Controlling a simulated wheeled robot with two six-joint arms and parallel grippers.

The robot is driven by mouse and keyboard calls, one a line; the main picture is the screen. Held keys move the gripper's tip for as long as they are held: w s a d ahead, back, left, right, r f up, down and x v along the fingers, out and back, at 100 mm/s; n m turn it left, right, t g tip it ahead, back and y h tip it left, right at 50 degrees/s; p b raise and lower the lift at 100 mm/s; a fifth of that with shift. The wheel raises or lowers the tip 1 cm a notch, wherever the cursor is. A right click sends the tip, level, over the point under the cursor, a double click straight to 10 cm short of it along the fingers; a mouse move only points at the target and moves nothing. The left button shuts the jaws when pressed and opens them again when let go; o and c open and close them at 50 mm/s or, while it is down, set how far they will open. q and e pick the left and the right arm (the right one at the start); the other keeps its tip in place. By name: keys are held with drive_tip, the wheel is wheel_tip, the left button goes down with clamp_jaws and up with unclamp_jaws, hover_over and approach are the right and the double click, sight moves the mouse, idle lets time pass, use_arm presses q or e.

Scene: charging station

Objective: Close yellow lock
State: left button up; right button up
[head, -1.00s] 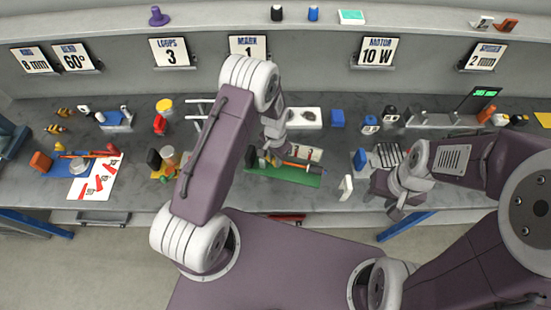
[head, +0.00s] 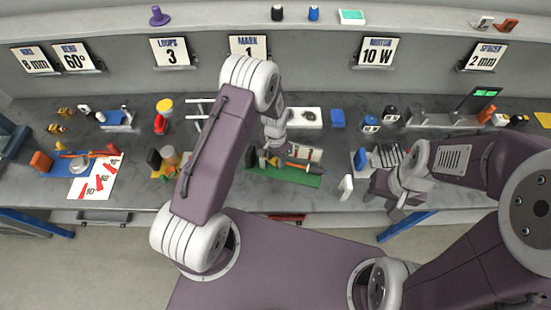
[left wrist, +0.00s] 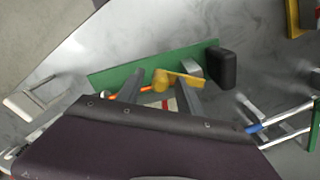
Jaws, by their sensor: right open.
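A yellow lever-like piece, which appears to be the yellow lock (left wrist: 178,79), shows in the left wrist view over the green board (left wrist: 110,72), beside a small grey block. The green board also lies near the bench's front edge in the head view (head: 300,179). My left gripper (left wrist: 160,88) is open above the board, and its two fingers stand apart with the yellow piece seen between and just beyond their tips. In the head view my left gripper (head: 268,152) partly hides the lock. My right gripper (head: 393,207) is open and empty at the bench's front edge, well to the right.
An orange rod (head: 302,167) lies along the green board, and a black block (left wrist: 222,68) stands at its end. A small white upright piece (head: 346,186) stands to the board's right. A white tray (head: 304,118) is behind it. Bare bench shows between several other stations.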

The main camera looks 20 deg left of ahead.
sight(275, 158)
use_arm(q)
drive_tip(key=shift+r, duration=0.35)
wheel_tip(275, 158, up, 8)
drive_tip(key=shift+f+b, duration=0.25)
drive_tip(key=shift+b, duration=0.85)
drive_tip(key=shift+r, duration=0.45)
